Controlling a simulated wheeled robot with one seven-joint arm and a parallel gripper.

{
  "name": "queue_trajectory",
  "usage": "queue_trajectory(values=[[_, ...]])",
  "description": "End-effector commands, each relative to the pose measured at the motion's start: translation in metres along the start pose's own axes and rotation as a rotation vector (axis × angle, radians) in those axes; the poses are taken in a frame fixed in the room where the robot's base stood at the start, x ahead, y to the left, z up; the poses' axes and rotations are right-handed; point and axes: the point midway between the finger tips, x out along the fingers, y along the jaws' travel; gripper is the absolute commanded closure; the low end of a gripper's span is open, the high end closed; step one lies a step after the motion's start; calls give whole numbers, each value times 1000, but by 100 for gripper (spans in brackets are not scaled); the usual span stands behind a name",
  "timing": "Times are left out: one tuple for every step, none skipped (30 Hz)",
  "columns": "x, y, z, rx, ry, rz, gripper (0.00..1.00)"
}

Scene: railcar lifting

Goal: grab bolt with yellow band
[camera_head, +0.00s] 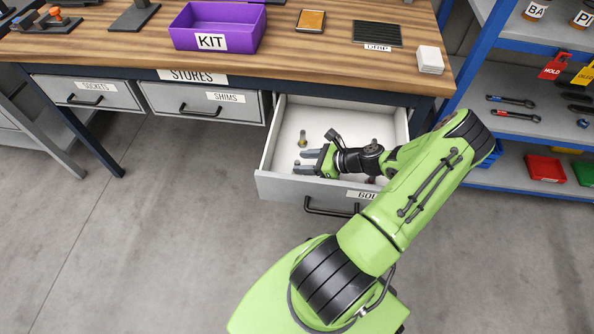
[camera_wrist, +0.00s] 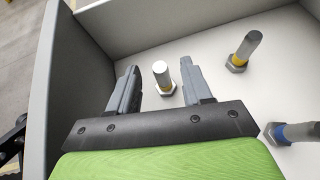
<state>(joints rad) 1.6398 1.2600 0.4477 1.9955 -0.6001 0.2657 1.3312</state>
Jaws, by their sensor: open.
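The open drawer (camera_head: 282,133) holds steel bolts standing on their hex heads. In the wrist view a bolt with a yellow band (camera_wrist: 243,50) stands to the right of my gripper, clear of the fingers. Another bolt (camera_wrist: 161,72) shows in the space between the fingertips, with some yellow low on it. A bolt with a blue band (camera_wrist: 290,132) is at the right edge. My gripper (camera_head: 303,161) is open inside the drawer and holds nothing. In the head view one yellow-banded bolt (camera_head: 303,138) shows beyond the gripper; my arm hides part of the drawer.
The drawer walls stand close around my gripper. The workbench (camera_head: 340,62) above carries a purple KIT bin (camera_head: 187,38), a dark mat (camera_head: 377,34) and white pads (camera_head: 430,60). A blue-framed shelf (camera_head: 476,55) stands at right. The floor in front is clear.

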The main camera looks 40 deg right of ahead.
Motion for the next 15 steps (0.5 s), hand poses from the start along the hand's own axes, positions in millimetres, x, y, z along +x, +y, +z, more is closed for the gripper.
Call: queue_trajectory(values=[[14, 1, -2, -1, -2, 5, 51], [21, 1, -2, -2, -2, 6, 51], [29, 1, -2, -1, -1, 5, 51], [35, 1, -2, -1, -1, 5, 51], [39, 1, -2, -1, -1, 4, 51], [44, 0, -2, -1, -1, 2, 51], [47, 1, -1, -1, 0, 3, 51], [48, 1, -1, 0, 0, 3, 51], [49, 0, -1, 0, 1, 2, 51], [49, 0, -1, 0, 1, 1, 51], [49, 0, 0, 0, 1, 1, 51], [48, 0, 0, 0, 1, 1, 51], [48, 0, 0, 0, 1, 1, 51], [48, 0, 0, 0, 1, 1, 51], [48, 0, 0, 0, 1, 1, 55]])
